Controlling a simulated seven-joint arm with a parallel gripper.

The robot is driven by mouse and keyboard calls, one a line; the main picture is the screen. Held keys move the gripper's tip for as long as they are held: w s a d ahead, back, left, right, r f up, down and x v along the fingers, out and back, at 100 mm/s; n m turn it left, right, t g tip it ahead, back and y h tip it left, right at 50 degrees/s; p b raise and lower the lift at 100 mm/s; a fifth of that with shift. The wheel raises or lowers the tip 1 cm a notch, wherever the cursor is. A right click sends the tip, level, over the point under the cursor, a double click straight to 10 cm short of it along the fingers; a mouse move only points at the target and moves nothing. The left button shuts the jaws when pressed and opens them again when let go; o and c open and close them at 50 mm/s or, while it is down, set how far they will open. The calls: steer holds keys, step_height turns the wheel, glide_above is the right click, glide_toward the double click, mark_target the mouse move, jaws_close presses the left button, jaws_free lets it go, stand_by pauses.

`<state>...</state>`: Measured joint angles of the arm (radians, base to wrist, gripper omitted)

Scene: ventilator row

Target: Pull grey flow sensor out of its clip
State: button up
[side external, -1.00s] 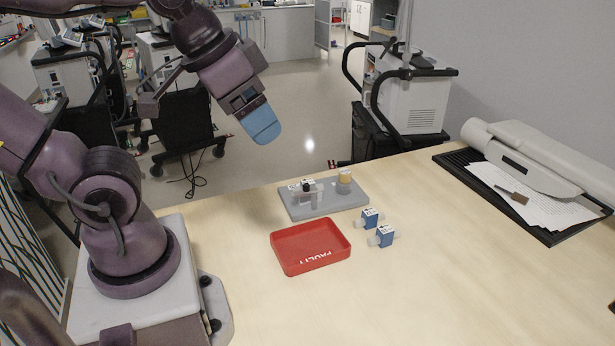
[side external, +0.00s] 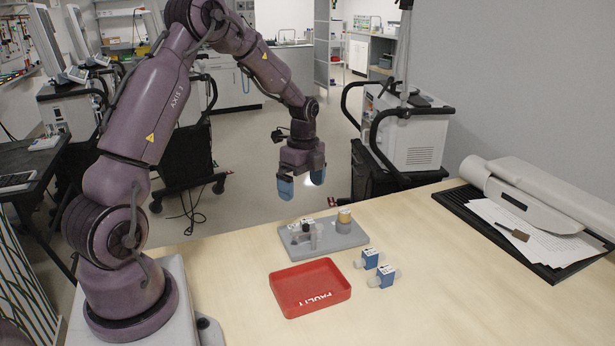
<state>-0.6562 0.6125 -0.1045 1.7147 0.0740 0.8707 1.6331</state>
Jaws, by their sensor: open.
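My gripper (side external: 302,188) has blue fingertips that are spread apart and empty. It points down and hangs above the far part of a grey plate (side external: 350,240) on the table. On the plate's left half stands a pale, clear-looking part with a dark top (side external: 307,233), which may be the flow sensor in its clip; it is too small to tell the two apart. My gripper is above this part and clearly apart from it. A round tan-topped grey piece (side external: 344,219) stands on the plate's right half.
A red tray (side external: 311,290) with white lettering lies in front of the plate. Two blue-and-white parts, one nearer (side external: 385,276) and one farther (side external: 369,259), lie to its right. A black rack with papers (side external: 505,220) is at far right. The table's right front is clear.

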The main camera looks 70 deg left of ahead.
mark_target(308, 221)
steer(key=f+m, duration=0.2)
steer(key=f, duration=0.2)
steer(key=w+f+m, duration=0.1)
steer(key=f+m, duration=0.1)
steer(key=f, duration=0.2)
steer(key=a+f+m, duration=0.1)
steer(key=f, duration=0.3)
steer(key=shift+w+m, duration=0.35)
steer(key=shift+m, duration=0.05)
steer(key=shift+c, duration=0.2)
steer(key=c, duration=0.7)
steer(key=shift+o, duration=1.3)
steer(key=shift+c, duration=1.3)
steer(key=shift+r, duration=0.1)
